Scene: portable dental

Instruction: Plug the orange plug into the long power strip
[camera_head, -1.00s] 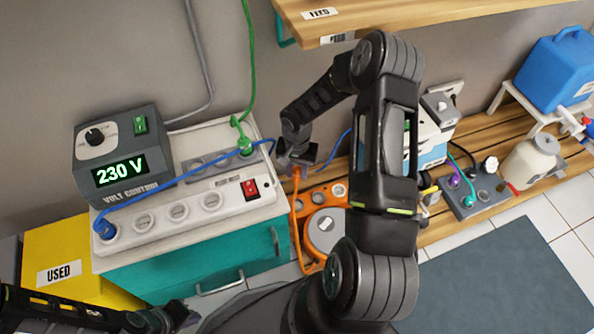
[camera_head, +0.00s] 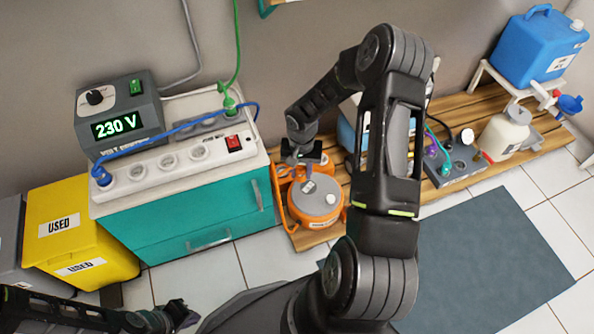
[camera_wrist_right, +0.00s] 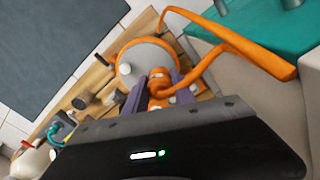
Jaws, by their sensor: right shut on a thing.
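The long white power strip (camera_head: 183,168) lies on the cabinet top in the head view. A blue plug (camera_head: 102,176) sits in its leftmost socket; the sockets between it and the red switch (camera_head: 233,143) are empty. My right gripper (camera_head: 304,156) is right of the cabinet, above the orange machine. The plug's prongs are hidden. My left gripper (camera_head: 178,316) is low at the left, away from the strip; its jaw opening is unclear.
A grey strip (camera_head: 200,124) with a green plug (camera_head: 229,104) lies behind the long strip. The volt control box (camera_head: 118,112) stands behind its left end. The orange machine (camera_head: 316,200) stands on a wooden slatted platform (camera_head: 500,165).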

